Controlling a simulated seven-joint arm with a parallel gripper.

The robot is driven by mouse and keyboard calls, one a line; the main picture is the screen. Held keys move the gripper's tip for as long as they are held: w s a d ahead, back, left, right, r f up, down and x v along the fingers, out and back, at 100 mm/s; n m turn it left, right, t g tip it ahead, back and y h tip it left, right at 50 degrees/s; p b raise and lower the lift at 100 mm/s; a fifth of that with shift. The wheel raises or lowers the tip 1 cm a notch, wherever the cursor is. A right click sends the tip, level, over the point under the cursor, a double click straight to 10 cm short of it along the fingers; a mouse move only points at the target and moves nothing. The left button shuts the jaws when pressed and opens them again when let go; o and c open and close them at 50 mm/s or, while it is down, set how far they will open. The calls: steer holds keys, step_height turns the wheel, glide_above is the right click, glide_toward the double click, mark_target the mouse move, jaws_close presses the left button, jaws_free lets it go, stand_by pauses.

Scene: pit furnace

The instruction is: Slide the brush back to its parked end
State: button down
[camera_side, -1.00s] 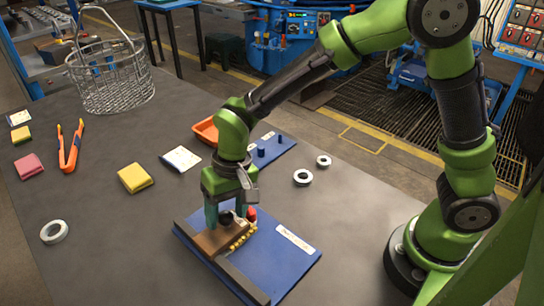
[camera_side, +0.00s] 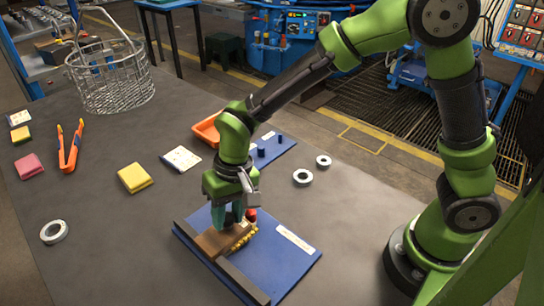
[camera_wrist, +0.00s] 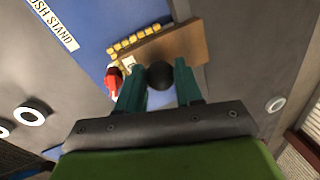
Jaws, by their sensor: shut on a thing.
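The brush (camera_side: 216,243) is a brown wooden block with yellow bristles along one long edge. It lies on a blue board (camera_side: 292,262) marked as a brush stand, against a dark rail (camera_side: 241,281) on the board's near-left edge. In the wrist view the brush (camera_wrist: 184,44) has a round black knob (camera_wrist: 160,75) between my two teal fingers. My gripper (camera_side: 231,217) is shut on this knob, which the fingers hide in the side view. A red piece (camera_wrist: 112,79) stands beside the bristle side, close to one finger.
A second blue board with pegs (camera_side: 278,150) and an orange tray (camera_side: 207,130) lie behind. White rings (camera_side: 302,177), yellow and pink sponges (camera_side: 134,178), orange tongs (camera_side: 70,147) and a wire basket (camera_side: 110,80) are spread around.

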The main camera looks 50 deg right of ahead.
steer(key=s, duration=1)
steer(key=shift+w, duration=0.1)
steer(key=c, duration=0.8)
jaws_free()
steer(key=shift+o, duration=0.2)
steer(key=d+r, duration=0.3)
steer(key=r, duration=1.3)
steer(key=shift+s+r, duration=0.35)
steer(key=shift+d, duration=0.1)
